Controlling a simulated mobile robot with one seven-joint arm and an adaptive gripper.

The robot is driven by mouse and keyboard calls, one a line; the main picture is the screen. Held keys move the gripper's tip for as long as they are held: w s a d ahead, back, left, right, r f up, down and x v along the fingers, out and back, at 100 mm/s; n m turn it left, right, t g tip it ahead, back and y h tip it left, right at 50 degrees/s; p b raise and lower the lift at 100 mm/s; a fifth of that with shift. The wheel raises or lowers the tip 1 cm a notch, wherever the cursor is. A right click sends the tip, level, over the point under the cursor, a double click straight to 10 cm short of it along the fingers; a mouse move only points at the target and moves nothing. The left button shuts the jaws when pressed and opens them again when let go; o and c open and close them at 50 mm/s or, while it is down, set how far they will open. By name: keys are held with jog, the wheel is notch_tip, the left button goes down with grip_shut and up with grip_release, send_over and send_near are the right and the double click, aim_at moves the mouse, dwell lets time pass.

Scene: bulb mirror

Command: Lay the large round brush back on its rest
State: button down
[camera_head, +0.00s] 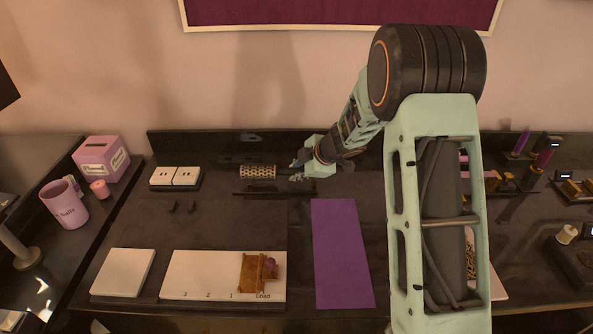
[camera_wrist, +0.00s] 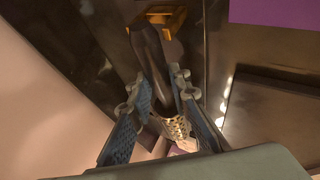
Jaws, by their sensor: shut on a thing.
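The large round brush shows in the head view with its pale perforated barrel (camera_head: 258,171) to the left of my gripper (camera_head: 297,168), near the back wall panel. In the wrist view, my gripper (camera_wrist: 158,78) is shut on the brush's dark handle (camera_wrist: 150,60), with a finger on each side. The barrel (camera_wrist: 177,128) lies towards the bottom of that view. A golden bracket-like piece (camera_wrist: 172,20) shows beyond the handle's far end; I cannot tell whether it is the rest or whether the handle touches it.
A purple mat (camera_head: 341,250) lies in front, right of a white board (camera_head: 210,275) bearing a brown wooden piece (camera_head: 258,272). A white two-part block (camera_head: 175,178) stands left of the brush. A pink box (camera_head: 102,160) and mug (camera_head: 64,204) stand further left.

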jog(key=shift+f+b, duration=0.55)
jog(key=shift+f, duration=0.25)
dwell(0.7)
jog(key=c, duration=1.7)
grip_release()
jog(key=shift+s, duration=0.1)
